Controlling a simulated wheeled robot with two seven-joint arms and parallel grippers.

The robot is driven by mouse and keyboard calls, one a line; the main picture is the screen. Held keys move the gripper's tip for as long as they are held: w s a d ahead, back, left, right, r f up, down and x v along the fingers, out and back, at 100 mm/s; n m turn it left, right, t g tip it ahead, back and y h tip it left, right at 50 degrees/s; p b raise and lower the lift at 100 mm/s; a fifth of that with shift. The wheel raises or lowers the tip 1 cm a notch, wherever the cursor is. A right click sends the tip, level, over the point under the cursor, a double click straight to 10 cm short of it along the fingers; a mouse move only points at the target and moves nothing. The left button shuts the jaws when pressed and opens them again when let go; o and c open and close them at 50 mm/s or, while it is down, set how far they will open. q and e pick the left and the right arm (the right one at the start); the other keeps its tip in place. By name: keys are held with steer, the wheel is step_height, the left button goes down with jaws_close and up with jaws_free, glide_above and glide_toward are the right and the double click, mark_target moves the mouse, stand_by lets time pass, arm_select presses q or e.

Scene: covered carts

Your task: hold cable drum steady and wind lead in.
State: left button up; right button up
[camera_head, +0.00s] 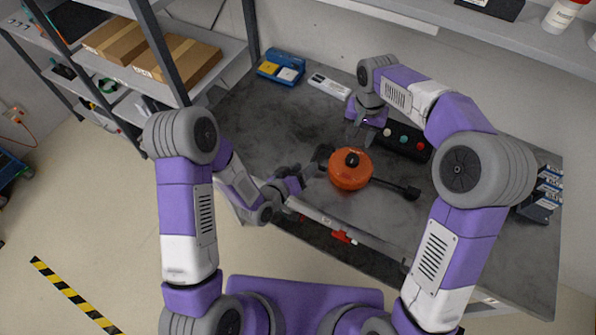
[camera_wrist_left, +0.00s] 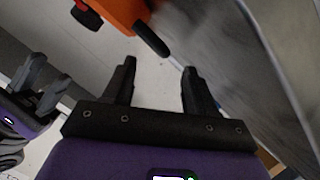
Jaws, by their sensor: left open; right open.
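The orange cable drum (camera_head: 350,172) sits on the dark worktop near its front edge, with a black knob (camera_head: 352,159) on top. A dark lead runs right from it to a black end piece (camera_head: 412,192) on the worktop. My left gripper (camera_head: 299,181) is open, just left of the drum and apart from it. In the left wrist view its fingers (camera_wrist_left: 158,70) have nothing between them, and part of the orange drum (camera_wrist_left: 124,12) shows beyond. My right gripper (camera_head: 358,126) is open and empty, pointing down behind the drum.
A black box with coloured buttons (camera_head: 404,139) lies behind the drum, right of my right gripper. A blue tray (camera_head: 281,68) and a white strip (camera_head: 328,86) lie at the back. Dark blue bins (camera_head: 541,196) stand at the right edge.

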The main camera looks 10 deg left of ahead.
mark_target(353, 158)
arm_select(q)
steer(key=x, duration=0.5)
steer(key=shift+a, duration=0.1)
jaws_close()
arm_select(e)
steer(key=o, duration=0.3)
steer(key=shift+o, duration=1)
steer(key=shift+r+n, duration=0.1)
steer(key=shift+n, duration=0.2)
arm_select(q)
steer(key=shift+s, duration=0.1)
arm_select(e)
step_height(353, 158, down, 10)
steer(key=n, duration=0.7)
steer(key=shift+n, duration=0.3)
